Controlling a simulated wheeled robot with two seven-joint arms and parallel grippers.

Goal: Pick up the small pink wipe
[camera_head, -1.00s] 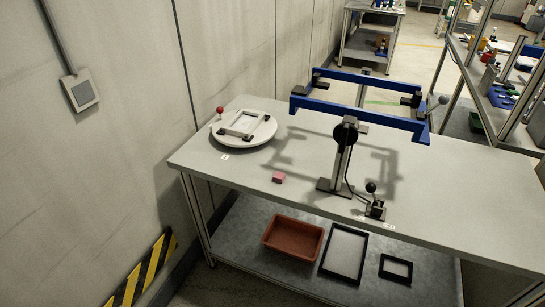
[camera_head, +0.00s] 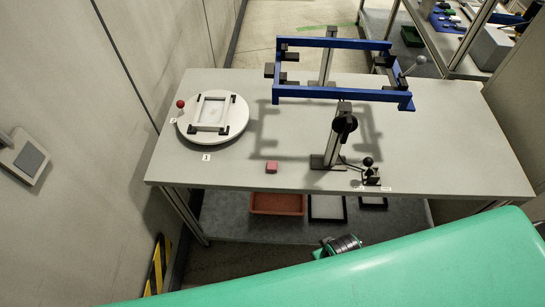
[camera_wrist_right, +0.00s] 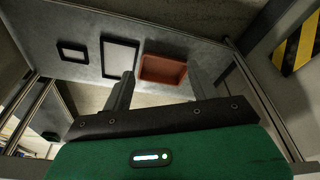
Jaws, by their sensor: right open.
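The small pink wipe (camera_head: 271,167) is a little pink block lying near the front edge of the grey table, left of the black-and-grey post. It lies free, with nothing touching it. My right gripper (camera_wrist_right: 158,90) shows in the right wrist view, with its two dark fingers apart and nothing between them. It faces the lower shelf, and the wipe is not seen in that view. In the head view my green right arm fills the lower right, and the fingers cannot be made out there. My left gripper is not in view.
The table (camera_head: 462,165) holds a white turntable (camera_head: 239,115) with a frame and red knob, a blue frame (camera_head: 340,93) on a post, and a small black lever (camera_head: 370,172). A red-brown tray (camera_head: 277,204), also in the wrist view (camera_wrist_right: 163,70), and black frames (camera_wrist_right: 119,54) lie below.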

